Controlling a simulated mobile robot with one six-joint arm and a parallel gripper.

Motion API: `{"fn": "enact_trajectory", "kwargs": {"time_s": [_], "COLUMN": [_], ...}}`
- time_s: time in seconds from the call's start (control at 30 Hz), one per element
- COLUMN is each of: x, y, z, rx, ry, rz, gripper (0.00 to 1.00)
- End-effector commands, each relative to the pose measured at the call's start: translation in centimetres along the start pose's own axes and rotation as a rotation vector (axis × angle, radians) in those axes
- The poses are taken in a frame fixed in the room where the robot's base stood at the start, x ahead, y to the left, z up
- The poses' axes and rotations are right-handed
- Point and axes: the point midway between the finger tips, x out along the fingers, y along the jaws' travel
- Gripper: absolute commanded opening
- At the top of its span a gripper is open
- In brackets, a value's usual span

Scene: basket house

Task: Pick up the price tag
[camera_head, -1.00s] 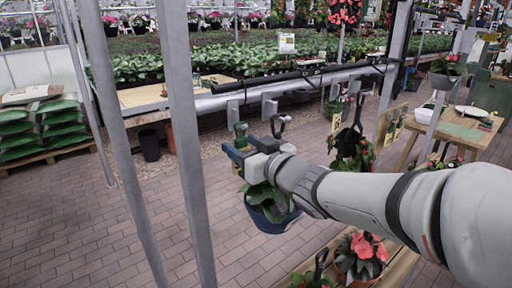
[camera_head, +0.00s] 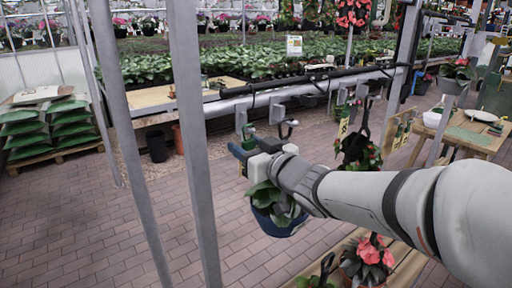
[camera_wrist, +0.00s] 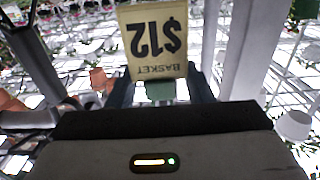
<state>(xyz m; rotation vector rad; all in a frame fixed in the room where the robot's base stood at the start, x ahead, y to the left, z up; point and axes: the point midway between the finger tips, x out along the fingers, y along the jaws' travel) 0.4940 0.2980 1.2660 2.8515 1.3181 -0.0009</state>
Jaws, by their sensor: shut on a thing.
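The price tag (camera_wrist: 154,42) is a cream card reading "$12 BASKET", upside down in the wrist view. My gripper (camera_wrist: 160,91) is shut on its lower edge in that view, one finger on each side. In the head view my gripper (camera_head: 248,150) is in front of the hanging rail, and a small yellowish bit of the tag (camera_head: 243,169) shows below the jaws. A blue hanging basket (camera_head: 278,222) with green leaves shows below my wrist. I cannot tell how far it is from the arm.
A dark rail (camera_head: 330,77) with hooks runs behind my gripper. Another yellow tag (camera_head: 343,127) hangs to the right, above a dark basket. Grey posts (camera_head: 190,130) stand close on the left. A wooden bench (camera_head: 400,275) with potted red flowers is below. Brick floor is open at lower left.

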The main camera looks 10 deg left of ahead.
Motion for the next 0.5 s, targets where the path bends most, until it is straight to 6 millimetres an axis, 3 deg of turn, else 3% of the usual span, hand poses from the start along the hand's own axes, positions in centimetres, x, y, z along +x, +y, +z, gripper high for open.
{"fn": "enact_trajectory", "kwargs": {"time_s": [0.17,0.37,0.5], "x": [-0.6,-5.1,-9.1], "y": [0.1,0.1,0.2], "z": [-1.5,-1.6,-1.8], "rx": [-0.001,-0.001,-0.001], "ry": [0.001,0.002,0.002], "rz": [0.002,0.005,0.008], "gripper": [0.34,0.34,0.34]}}
